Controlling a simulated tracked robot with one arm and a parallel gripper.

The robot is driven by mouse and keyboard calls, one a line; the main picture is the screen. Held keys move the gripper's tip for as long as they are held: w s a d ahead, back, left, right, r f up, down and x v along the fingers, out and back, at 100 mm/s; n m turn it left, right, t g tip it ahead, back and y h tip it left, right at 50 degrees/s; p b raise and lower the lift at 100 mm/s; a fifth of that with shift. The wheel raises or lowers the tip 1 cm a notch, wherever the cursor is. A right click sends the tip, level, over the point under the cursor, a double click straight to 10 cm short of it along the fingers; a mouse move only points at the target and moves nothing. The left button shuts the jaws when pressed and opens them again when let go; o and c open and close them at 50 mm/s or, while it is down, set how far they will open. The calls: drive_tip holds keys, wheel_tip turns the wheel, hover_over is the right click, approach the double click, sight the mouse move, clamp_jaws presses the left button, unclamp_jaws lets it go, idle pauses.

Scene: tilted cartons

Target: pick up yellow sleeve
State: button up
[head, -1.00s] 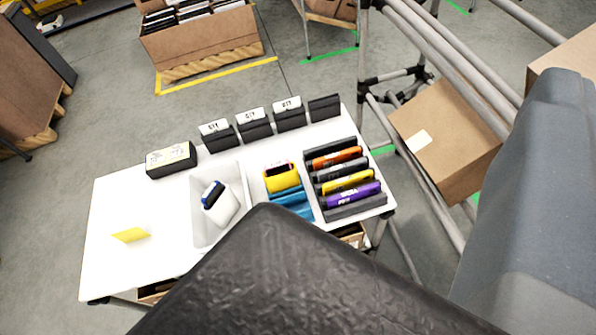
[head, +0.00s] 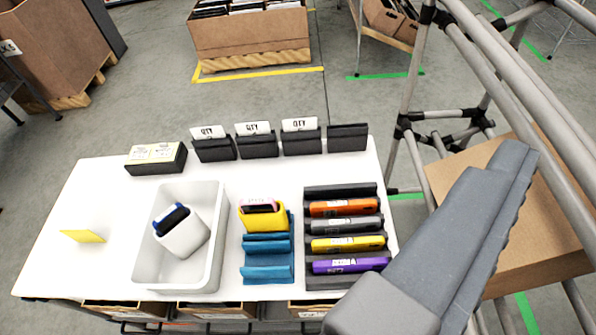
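The yellow sleeve (head: 262,218) stands tilted in a blue stepped holder (head: 267,273) at the middle of the white table. A pink-topped item shows in its open upper end. A grey, ridged part of my gripper (head: 450,240) reaches up from the bottom right, in front of the table's right corner. It appears to the right of the sleeve and apart from it in the picture. Its fingertips cannot be made out as a pair, and I cannot see whether it is open or shut.
Left of the holder, a white bin (head: 216,235) holds a white sleeve (head: 184,235) with a blue-topped item. Right of it, a black rack (head: 340,192) holds orange, grey, yellow and purple cases. Black card holders line the back. A pipe frame with a carton (head: 540,240) stands right.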

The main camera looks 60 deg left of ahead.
drive_tip(key=w+a+f+n+g+y, duration=0.1)
drive_tip(key=w+a+f, duration=0.2)
drive_tip(key=f, duration=0.4)
drive_tip(key=w+a+f+n+y, duration=0.1)
drive_tip(key=w+a+f, duration=0.15)
drive_tip(key=f, duration=0.45)
drive_tip(key=n+g+y+b, duration=0.35)
drive_tip(key=n+y, duration=0.25)
drive_tip(key=y, duration=0.2)
approach(261, 212)
drive_tip(key=shift+g, duration=0.45)
drive_tip(key=x, duration=0.3)
drive_tip(key=b+x, duration=0.1)
drive_tip(key=x, duration=0.3)
drive_tip(key=shift+w+d+r, duration=0.1)
drive_tip(key=shift+w+r, duration=0.1)
drive_tip(key=shift+w, duration=0.05)
drive_tip(key=shift+b+x, duration=1.15)
drive_tip(key=shift+x, duration=1.85)
drive_tip(key=shift+s+f, duration=0.1)
drive_tip(key=shift+s, duration=0.1)
drive_tip(key=c, duration=1)
